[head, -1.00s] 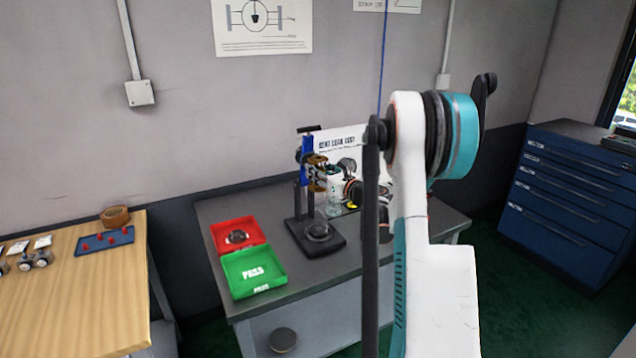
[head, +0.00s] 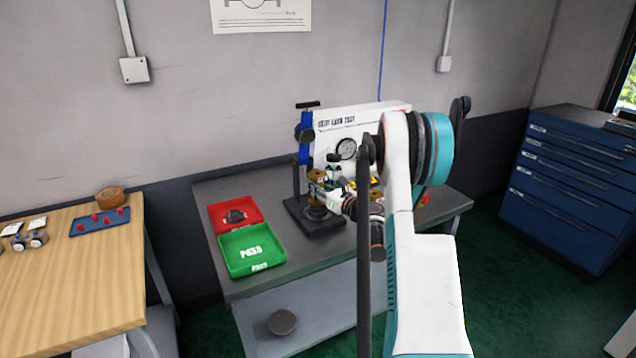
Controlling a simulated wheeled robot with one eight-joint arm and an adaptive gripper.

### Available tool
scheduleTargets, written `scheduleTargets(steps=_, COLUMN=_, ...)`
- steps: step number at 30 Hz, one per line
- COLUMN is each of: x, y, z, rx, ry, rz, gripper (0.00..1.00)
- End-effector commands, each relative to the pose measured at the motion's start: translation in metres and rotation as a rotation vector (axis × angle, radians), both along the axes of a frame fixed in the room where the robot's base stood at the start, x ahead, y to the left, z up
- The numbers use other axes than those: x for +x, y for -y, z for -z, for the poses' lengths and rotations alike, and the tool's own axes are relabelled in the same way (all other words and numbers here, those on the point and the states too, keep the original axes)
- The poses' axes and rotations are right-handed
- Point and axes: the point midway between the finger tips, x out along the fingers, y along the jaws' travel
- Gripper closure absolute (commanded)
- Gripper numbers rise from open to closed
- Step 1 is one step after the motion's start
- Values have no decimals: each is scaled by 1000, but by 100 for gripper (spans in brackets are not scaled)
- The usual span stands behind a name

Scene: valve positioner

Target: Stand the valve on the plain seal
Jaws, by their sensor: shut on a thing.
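The brass valve (head: 317,176) is upright in my gripper (head: 328,188), at the black test stand (head: 322,232) on the grey bench. My gripper is shut on it from the right, and its fingers are small and partly hidden in the head view. The valve's lower end is at the round seat on the stand's base. I cannot tell whether it touches. The plain seal is not clearly visible; the valve and gripper cover the seat area.
A blue clamp (head: 305,140) with a black handle stands above and behind the valve. A white panel with a gauge (head: 346,149) is behind. Red (head: 222,222) and green PASS (head: 236,271) trays lie left of the stand. A wooden table (head: 70,280) is further left.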

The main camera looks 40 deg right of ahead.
Motion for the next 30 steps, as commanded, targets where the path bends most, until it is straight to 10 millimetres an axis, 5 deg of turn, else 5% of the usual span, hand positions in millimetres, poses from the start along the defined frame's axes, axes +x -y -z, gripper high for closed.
scheduleTargets(steps=6, x=0, y=0, z=25, rx=1, ry=1, rz=0, gripper=100)
scheduleTargets(steps=17, x=0, y=0, z=27, rx=1, ry=1, rz=0, gripper=100)
scheduleTargets(steps=18, x=0, y=0, z=27, rx=0, ry=0, rz=0, gripper=56)
scheduleTargets(steps=20, x=0, y=0, z=27, rx=0, ry=0, rz=0, gripper=44)
scheduleTargets(steps=30, x=0, y=0, z=26, rx=0, ry=0, rz=0, gripper=44)
